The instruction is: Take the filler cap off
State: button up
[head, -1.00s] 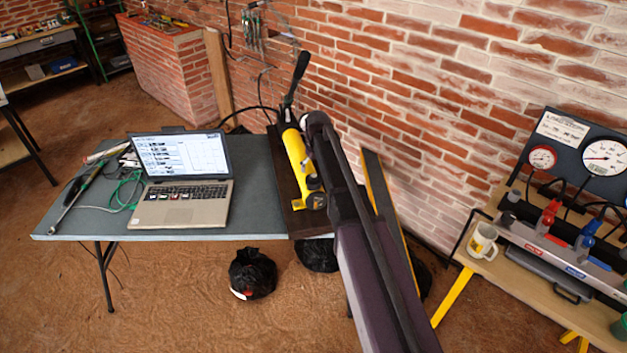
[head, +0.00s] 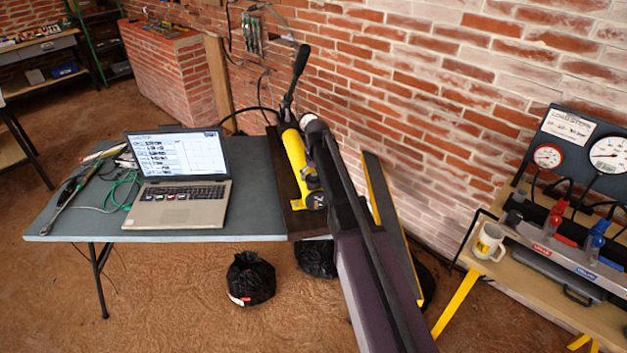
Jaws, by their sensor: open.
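A yellow hand pump (head: 294,152) lies on a dark board at the right end of the table, with its black lever (head: 294,80) standing up at the far end. A small dark part (head: 312,182) shows at the pump's near end, beside my arm. I cannot tell whether it is the filler cap; no cap is clearly seen. My dark arm reaches up from the bottom and its far joint is beside the pump, covering part of its right side. My gripper is not seen.
An open laptop (head: 178,206), cables and tools lie on the grey table (head: 250,226). The brick wall (head: 430,110) is close behind the pump. A bench with gauges (head: 608,155) and a mug (head: 488,241) stands at right. Black bags (head: 250,278) lie on the floor.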

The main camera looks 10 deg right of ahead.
dwell(0.4)
jog(key=c, duration=0.7)
jog(key=shift+s+a+r, duration=0.1)
jog(key=shift+s, duration=0.05)
jog(key=c, duration=0.4)
